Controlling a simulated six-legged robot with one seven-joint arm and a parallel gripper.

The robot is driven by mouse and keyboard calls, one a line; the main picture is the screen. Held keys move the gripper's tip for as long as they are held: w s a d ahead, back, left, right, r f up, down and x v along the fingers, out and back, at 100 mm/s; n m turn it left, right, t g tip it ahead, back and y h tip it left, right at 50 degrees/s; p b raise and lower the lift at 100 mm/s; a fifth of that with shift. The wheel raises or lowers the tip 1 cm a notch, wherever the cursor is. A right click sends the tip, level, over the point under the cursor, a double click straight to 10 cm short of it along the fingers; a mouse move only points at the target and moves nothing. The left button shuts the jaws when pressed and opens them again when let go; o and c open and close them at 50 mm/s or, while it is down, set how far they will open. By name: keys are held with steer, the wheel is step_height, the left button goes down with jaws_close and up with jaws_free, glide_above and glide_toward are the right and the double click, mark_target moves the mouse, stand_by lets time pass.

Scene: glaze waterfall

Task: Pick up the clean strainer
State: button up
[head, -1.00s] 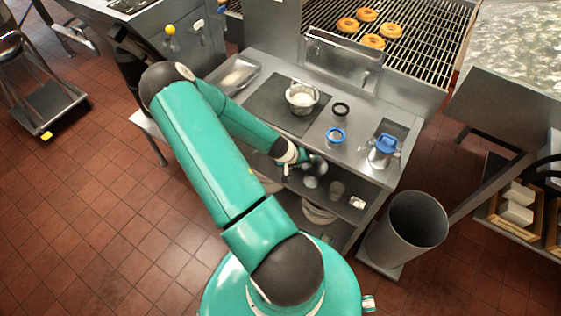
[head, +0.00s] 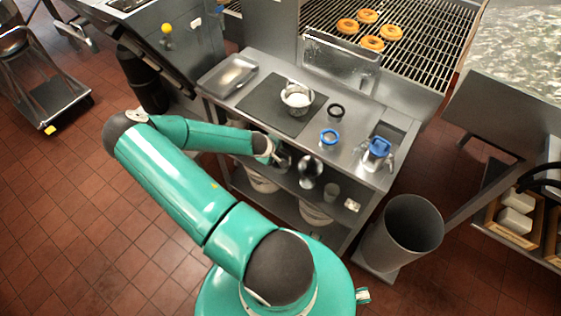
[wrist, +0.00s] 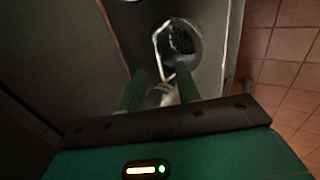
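A metal strainer (wrist: 182,40) with dark mesh and a bright rim shows in the wrist view, just beyond my fingertips. My gripper (wrist: 160,74) has its two green fingers apart, and the strainer's near end lies in line with the gap. A pale, shiny shape shows between the fingers; I cannot tell what it is. In the head view my gripper (head: 272,152) is at the left part of the cart's middle shelf. A round shiny metal piece (head: 310,168) stands on that shelf to its right. I cannot tell which shelf piece is the strainer.
The cart top (head: 350,145) above my gripper holds a metal bowl with white contents (head: 298,97), a dark ring (head: 336,111), a blue-rimmed jar (head: 329,138) and a blue-lidded pitcher (head: 376,152). A grey bin (head: 407,232) stands at right.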

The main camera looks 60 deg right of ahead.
mark_target(283, 153)
steer(key=shift+s+x, duration=0.2)
steer(key=shift+x, duration=2.65)
steer(key=shift+r, duration=0.1)
jaws_close()
